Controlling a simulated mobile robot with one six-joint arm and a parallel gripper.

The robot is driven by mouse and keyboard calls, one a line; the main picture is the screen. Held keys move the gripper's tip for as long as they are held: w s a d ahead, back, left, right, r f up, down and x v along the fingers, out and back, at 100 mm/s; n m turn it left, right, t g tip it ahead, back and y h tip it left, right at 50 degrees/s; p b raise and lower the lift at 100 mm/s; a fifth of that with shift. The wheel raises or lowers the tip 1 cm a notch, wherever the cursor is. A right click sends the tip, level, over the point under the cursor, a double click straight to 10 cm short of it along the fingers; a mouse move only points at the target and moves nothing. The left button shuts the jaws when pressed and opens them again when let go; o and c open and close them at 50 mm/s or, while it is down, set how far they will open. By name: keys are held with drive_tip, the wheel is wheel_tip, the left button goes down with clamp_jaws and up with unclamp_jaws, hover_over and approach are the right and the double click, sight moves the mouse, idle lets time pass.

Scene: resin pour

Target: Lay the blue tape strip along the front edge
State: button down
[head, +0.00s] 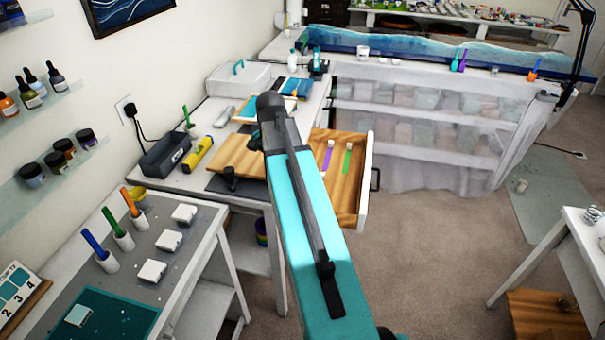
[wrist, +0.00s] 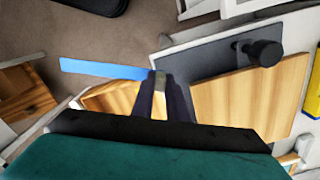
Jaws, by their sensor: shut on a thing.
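The blue tape strip (wrist: 105,68) shows in the wrist view as a thin flat band reaching left from my fingertips. My gripper (wrist: 160,82) is shut on its right end. The strip's left part shows against the grey-brown floor, past the edge of the wooden board (wrist: 235,105). I cannot tell whether the strip touches the board. In the head view the board (head: 238,156) lies on the white bench, partly behind my teal arm. My gripper and the blue strip are hidden there.
A black clamp knob (wrist: 264,52) stands on a dark grey plate (wrist: 200,58) beside the board. An open wooden drawer (head: 345,196) holds a purple strip (head: 327,160) and a green strip (head: 347,159). A yellow tool (head: 198,154) and black box (head: 165,153) sit left of the board.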

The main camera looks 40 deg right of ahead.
drive_tip(key=w+a+n, duration=0.3)
drive_tip(key=a, duration=0.5)
drive_tip(key=w+a+r+n, duration=0.1)
drive_tip(key=w+a+n, duration=0.2)
drive_tip(key=a, duration=0.6)
drive_tip(key=w+a+r+n, duration=0.1)
drive_tip(key=w+a+n, duration=0.2)
drive_tip(key=a, duration=0.5)
drive_tip(key=shift+w+a+r+n, duration=0.15)
drive_tip(key=shift+w+a+n, duration=0.15)
drive_tip(key=shift+a+n, duration=0.15)
drive_tip(key=shift+w+a+n, duration=0.1)
drive_tip(key=shift+a+n, duration=0.15)
drive_tip(key=shift+a, duration=0.2)
